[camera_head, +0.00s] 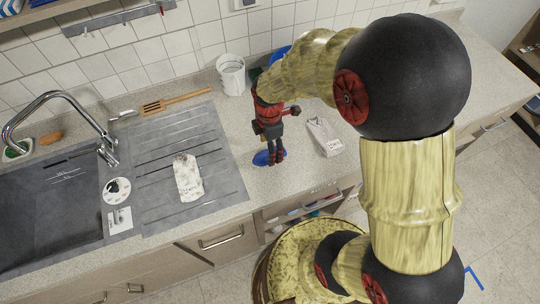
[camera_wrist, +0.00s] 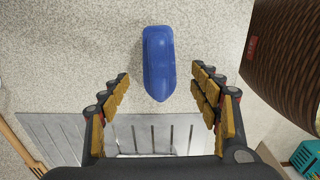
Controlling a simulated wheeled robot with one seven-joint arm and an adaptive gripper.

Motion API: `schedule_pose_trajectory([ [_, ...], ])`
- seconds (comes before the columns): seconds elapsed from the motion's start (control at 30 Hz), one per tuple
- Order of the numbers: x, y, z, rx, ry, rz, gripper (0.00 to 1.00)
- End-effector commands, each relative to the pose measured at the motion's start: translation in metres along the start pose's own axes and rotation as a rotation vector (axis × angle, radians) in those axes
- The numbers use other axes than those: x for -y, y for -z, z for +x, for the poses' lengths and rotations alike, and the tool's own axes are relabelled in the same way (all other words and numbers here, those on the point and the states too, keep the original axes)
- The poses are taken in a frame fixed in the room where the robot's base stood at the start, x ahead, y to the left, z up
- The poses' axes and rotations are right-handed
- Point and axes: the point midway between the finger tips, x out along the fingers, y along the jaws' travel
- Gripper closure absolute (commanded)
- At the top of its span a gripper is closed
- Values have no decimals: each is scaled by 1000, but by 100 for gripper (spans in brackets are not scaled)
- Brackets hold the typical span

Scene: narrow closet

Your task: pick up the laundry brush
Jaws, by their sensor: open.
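The laundry brush, a blue elongated body (camera_wrist: 158,62), lies on the speckled counter in the wrist view. It is ahead of my gripper (camera_wrist: 160,82), roughly centred between the spread fingers, with clear gaps on both sides. In the head view its blue edge (camera_head: 262,158) shows below the fingers, and the rest is covered by my gripper (camera_head: 273,158). My gripper points down over it, open and empty. I cannot tell the exact height between fingertips and brush.
The grey sink drainboard (camera_head: 150,190) is at left, with a white patterned item (camera_head: 187,177) on it and a wooden spatula (camera_head: 176,102) along its back edge. A white bucket (camera_head: 231,73) stands behind. A pale packet (camera_head: 323,137) lies right of my gripper.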

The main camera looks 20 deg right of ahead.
Motion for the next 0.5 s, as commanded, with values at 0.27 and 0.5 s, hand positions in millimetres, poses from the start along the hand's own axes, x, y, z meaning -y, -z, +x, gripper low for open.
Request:
schedule_pose_trajectory([
  [0.27,0,0,34,0,1,1,37],
  [0.5,-1,0,34,0,1,1,40],
])
